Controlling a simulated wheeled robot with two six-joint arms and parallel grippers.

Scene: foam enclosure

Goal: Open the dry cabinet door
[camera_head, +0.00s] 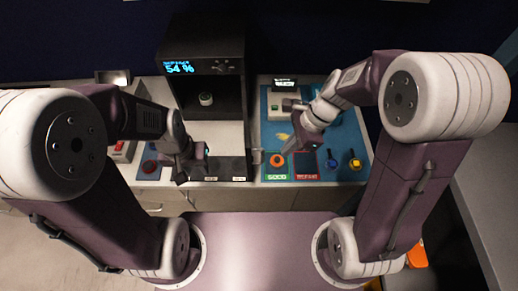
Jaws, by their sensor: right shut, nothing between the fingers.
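The dry cabinet (202,49) is a tall black box standing at the back centre-left, with a blue readout of 54 % on its top panel. Its dark interior shows below, with a small round greenish item (205,99) inside. I cannot tell whether a clear door covers the front. My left gripper (190,174) is low in front of the cabinet, toward its lower left, apart from its upper front; its finger gap is unclear. My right gripper (292,105) is right of the cabinet, above the blue mat (352,128), shut and empty.
On the blue mat are a pale device (275,97), an orange ring (277,160), a green GOOD label (277,177), a red-marked area (306,165), and blue (332,163) and yellow (354,163) items. A red-and-white box (123,151) stands at left.

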